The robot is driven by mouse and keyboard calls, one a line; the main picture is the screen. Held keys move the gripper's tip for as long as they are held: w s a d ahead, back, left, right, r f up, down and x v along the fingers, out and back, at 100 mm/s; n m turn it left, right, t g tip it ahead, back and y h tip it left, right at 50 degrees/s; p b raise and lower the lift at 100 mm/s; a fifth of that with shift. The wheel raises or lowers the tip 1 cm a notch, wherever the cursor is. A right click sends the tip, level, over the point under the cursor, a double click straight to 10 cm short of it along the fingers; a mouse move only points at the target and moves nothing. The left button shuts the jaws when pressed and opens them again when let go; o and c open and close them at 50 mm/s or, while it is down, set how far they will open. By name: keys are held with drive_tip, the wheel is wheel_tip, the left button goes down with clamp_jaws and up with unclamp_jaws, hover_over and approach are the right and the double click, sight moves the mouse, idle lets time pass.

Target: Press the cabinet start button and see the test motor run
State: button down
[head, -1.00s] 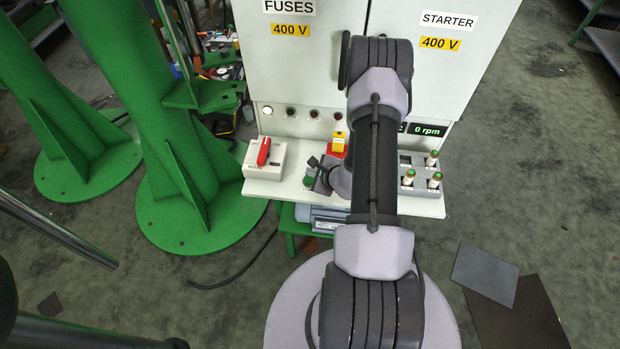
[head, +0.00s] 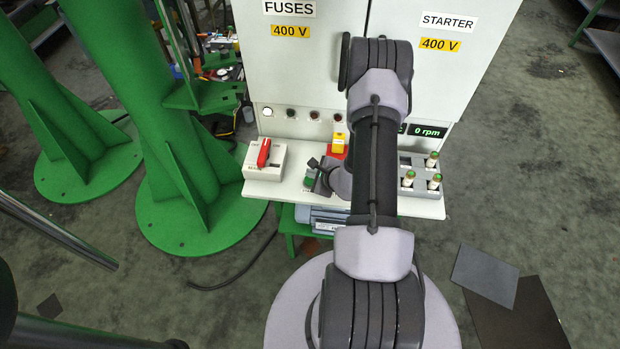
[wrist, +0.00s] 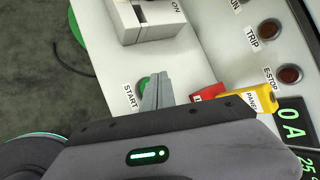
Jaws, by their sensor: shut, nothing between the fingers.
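The green start button (head: 308,181) sits on the white cabinet shelf, beside a START label that reads in the wrist view. My gripper (wrist: 158,90) is shut and empty, its fingertips right at the green button (wrist: 144,83) and partly covering it. I cannot tell whether they touch it or whether it is pushed in. In the head view my gripper (head: 318,180) is partly hidden by my arm. The rpm display (head: 428,132) reads 0 rpm. A blue-grey motor (head: 322,215) shows partly under the shelf. The wrist view shows a display (wrist: 292,127) reading 0 A.
A red-handled switch (head: 264,155) stands left of the button. A yellow tag (head: 339,142) on a red block (head: 337,154) is close to my gripper. A grey holder with several green-topped fuses (head: 408,178) stands at the right. Indicator lamps line the cabinet front.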

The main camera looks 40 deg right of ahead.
sight(312, 181)
idle(0.7)
drive_tip(key=shift+f+b, duration=0.45)
drive_tip(key=shift+b, duration=0.05)
drive_tip(key=shift+f+b, duration=0.85)
idle(0.7)
drive_tip(key=shift+r, duration=0.15)
drive_tip(key=shift+r+p, duration=0.85)
drive_tip(key=shift+r, duration=0.3)
drive_tip(key=shift+r+p, duration=1.7)
drive_tip(key=shift+r, duration=0.9)
drive_tip(key=shift+f, duration=0.1)
